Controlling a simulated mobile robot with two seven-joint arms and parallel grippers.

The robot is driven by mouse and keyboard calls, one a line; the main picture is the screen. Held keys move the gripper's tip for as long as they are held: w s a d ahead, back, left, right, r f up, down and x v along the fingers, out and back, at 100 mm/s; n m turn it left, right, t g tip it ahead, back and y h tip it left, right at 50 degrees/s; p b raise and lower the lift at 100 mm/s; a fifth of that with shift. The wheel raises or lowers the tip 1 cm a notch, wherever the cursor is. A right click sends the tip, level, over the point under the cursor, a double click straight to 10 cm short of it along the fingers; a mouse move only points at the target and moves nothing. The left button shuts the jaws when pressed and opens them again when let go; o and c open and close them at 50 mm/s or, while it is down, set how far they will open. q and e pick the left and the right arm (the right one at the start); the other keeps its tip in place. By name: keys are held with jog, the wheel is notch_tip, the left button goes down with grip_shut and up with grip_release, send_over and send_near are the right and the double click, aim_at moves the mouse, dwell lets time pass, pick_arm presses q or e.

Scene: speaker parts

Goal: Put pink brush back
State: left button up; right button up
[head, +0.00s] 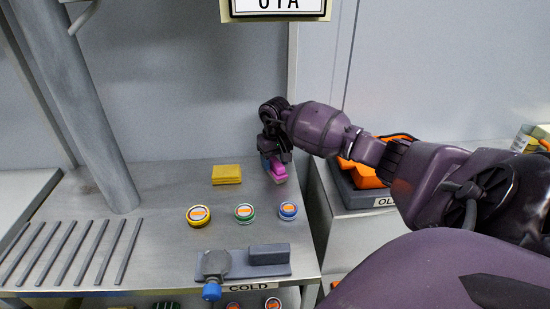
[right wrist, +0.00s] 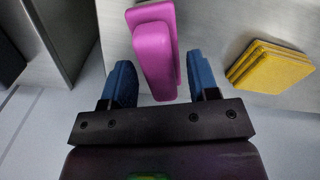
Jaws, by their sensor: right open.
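The pink brush (head: 279,174) lies on the metal counter at its back right, near the right edge. It also shows in the right wrist view (right wrist: 155,50). My right gripper (head: 274,158) is above and behind the brush. In the right wrist view its blue fingers are open (right wrist: 162,80), with the near end of the brush between them and a gap on each side. I cannot tell how far down the fingers reach. My left gripper is not in view.
A yellow sponge-like block (head: 227,174) lies left of the brush. Yellow (head: 199,215), green (head: 245,212) and blue (head: 288,210) round tins stand in front. A grey fixture (head: 268,255) is at the front edge. A dark bin with orange things (head: 362,198) stands right.

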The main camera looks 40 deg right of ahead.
aim_at(275, 161)
notch_tip(275, 161, up, 12)
dwell(0.6)
jog(key=shift+s+a, duration=0.1)
dwell(0.4)
